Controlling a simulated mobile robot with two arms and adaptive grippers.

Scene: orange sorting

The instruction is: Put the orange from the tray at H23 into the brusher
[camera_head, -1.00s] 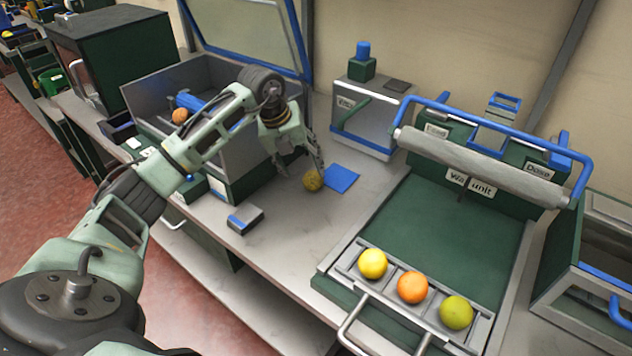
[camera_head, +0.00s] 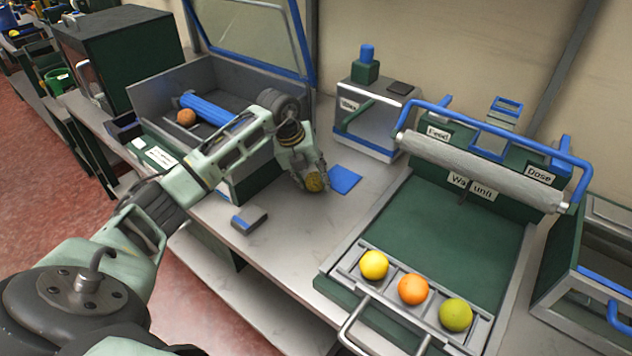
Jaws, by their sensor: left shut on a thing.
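The fingers hide part of the fruit. An open grey box with a blue roller (camera_head: 207,109), which looks like the brusher, stands behind my left forearm. An orange (camera_head: 186,117) lies inside it beside the roller. Another orange (camera_head: 413,289) sits in the middle slot of a tray (camera_head: 384,297), between a yellow fruit (camera_head: 374,265) and a green fruit (camera_head: 456,315). I see no H23 mark. My right gripper is out of view.
A green unit with a grey roller (camera_head: 480,170) and blue bar stands at right. A grey machine (camera_head: 370,112) stands at the back. A small grey and blue block (camera_head: 249,220) lies near the counter's front edge. The open box's blue-framed lid (camera_head: 250,32) is raised.

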